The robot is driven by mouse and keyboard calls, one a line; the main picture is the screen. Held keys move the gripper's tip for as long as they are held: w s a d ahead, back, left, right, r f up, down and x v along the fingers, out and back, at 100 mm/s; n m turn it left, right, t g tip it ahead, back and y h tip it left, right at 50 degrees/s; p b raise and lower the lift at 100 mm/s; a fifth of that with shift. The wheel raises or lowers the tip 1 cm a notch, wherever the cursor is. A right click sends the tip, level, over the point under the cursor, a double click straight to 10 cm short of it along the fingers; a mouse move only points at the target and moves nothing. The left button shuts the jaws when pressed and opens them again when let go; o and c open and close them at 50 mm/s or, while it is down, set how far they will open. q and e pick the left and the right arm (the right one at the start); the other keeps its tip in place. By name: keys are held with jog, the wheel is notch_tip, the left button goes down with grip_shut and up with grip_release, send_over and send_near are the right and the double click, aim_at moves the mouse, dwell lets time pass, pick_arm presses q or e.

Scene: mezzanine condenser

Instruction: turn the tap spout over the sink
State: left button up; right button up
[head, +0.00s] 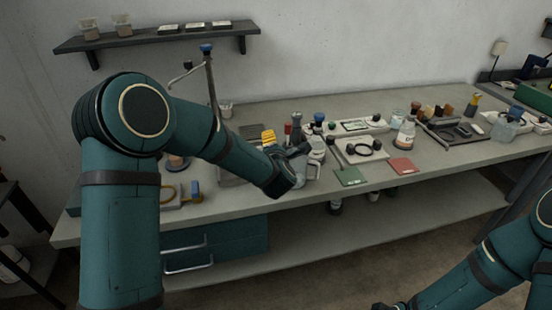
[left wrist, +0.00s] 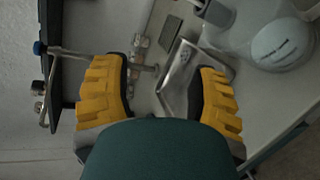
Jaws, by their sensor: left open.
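The tap is a tall thin post (head: 211,85) with a blue knob on top, at the back of the bench in the head view. Its thin spout (head: 182,76) points left, away from the sink. In the left wrist view the post (left wrist: 85,53) runs partly behind one finger, and the spout (left wrist: 48,97) hangs off to the left. The metal sink basin (left wrist: 181,82) shows between the fingers; my arm mostly hides it in the head view. My left gripper (left wrist: 165,72) is open and empty, right of the tap. My right gripper (head: 384,306) barely enters at the bottom edge.
Bottles and a kettle-like vessel (head: 314,153) stand close to my left gripper. A wall shelf (head: 160,36) with jars hangs above the tap. A red card (head: 402,166), a green card (head: 350,176) and trays lie to the right. The bench front edge is mostly clear.

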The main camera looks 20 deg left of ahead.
pick_arm(q)
jog(key=shift+s+d+f+m+h, duration=0.2)
jog(key=shift+f+m+h, duration=0.1)
jog(key=shift+f, duration=0.25)
jog(key=shift+s+d+f+m+h, duration=0.2)
jog(key=shift+f+m, duration=0.1)
jog(key=shift+f, duration=0.2)
jog(key=shift+w, duration=0.1)
jog(key=shift+c, duration=0.4)
